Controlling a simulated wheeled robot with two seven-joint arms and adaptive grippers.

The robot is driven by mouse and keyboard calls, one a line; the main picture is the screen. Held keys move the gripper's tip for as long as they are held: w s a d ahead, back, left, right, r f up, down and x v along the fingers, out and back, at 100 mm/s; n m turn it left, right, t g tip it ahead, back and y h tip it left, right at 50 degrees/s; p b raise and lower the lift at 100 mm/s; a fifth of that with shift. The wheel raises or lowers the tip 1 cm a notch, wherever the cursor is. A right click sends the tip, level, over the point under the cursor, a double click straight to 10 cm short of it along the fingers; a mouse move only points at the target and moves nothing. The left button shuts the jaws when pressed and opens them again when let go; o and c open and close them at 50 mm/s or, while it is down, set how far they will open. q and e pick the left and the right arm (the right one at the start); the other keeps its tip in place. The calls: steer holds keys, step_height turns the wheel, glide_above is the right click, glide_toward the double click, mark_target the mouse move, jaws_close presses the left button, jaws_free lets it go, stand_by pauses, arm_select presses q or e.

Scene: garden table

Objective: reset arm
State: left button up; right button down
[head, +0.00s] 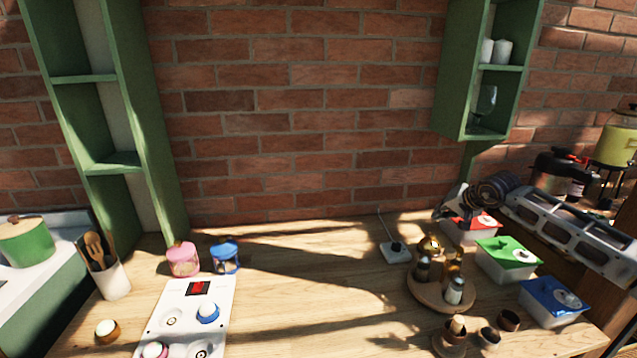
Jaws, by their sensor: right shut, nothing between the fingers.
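My right gripper (447,208) is at the right of the head view, at the end of my arm coming in from the right edge. Its fingers are shut with nothing between them. It appears in front of or above the red-lidded container (485,224), partly covering it; the exact height gap cannot be told. My left gripper is not in view.
Green-lidded (508,262) and blue-lidded (553,304) containers stand near my right arm. A round wooden tray (430,296) holds shakers. A white panel (215,290) and pink-lidded (183,260) and blue-lidded (226,257) jars stand left. The table's middle (310,285) is clear.

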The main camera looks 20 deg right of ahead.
steer(key=shift+r, duration=0.2)
step_height(320, 180, up, 21)
steer(key=p, duration=2.1)
steer(key=shift+f, duration=0.15)
steer(key=shift+r+p, duration=0.45)
steer(key=shift+p, duration=0.05)
